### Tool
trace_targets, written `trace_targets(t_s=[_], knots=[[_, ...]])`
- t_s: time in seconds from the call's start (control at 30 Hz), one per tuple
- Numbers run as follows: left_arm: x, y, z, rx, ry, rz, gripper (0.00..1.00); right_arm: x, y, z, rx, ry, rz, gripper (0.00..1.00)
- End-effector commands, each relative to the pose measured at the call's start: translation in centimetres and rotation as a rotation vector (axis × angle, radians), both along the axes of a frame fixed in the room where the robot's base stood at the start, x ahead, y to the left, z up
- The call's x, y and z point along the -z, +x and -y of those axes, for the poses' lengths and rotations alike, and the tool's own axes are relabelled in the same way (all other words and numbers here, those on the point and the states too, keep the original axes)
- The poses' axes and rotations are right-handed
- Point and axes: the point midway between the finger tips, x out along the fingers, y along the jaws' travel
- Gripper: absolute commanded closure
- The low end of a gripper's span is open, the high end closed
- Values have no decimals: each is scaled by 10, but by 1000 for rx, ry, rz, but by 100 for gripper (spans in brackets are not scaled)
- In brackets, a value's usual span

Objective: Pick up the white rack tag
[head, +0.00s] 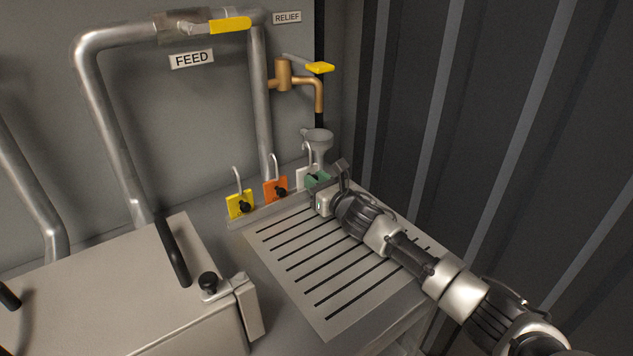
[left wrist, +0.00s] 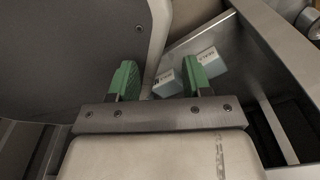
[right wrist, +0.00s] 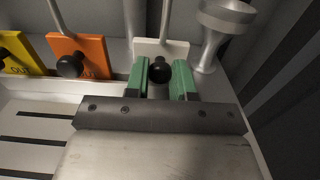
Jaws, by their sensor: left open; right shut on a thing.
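The white rack tag (right wrist: 161,48) stands in the rack at the back, with a black knob (right wrist: 160,71) on its front and a hook rising from its top. In the head view its white plate (head: 302,180) is partly hidden behind my right gripper. My right gripper (right wrist: 160,80) is shut on the black knob, with one green finger on each side of it. In the head view my right gripper (head: 318,180) reaches the rack from the right. My left gripper (left wrist: 160,82) is open and empty; it shows only in the left wrist view, above two small white labelled blocks (left wrist: 187,72).
Left of the white tag stand an orange tag (head: 275,189) and a yellow tag (head: 240,204), each with a knob and hook. The slotted tray (head: 330,320) in front is clear except for my right arm. A corrugated wall (head: 480,120) bounds the right.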

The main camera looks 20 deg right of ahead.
Motion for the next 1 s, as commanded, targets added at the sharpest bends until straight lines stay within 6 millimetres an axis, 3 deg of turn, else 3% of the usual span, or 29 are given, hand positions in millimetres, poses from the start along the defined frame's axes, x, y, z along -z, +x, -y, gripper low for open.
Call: trace_targets(t_s=[0.7,1.0], knots=[[-17,-23,-4,6,2,-14,51,-29,0,0,0,-1,0,89],[-31,-22,-4,6,1,-13,51,-44,0,0,0,-2,2,89]])
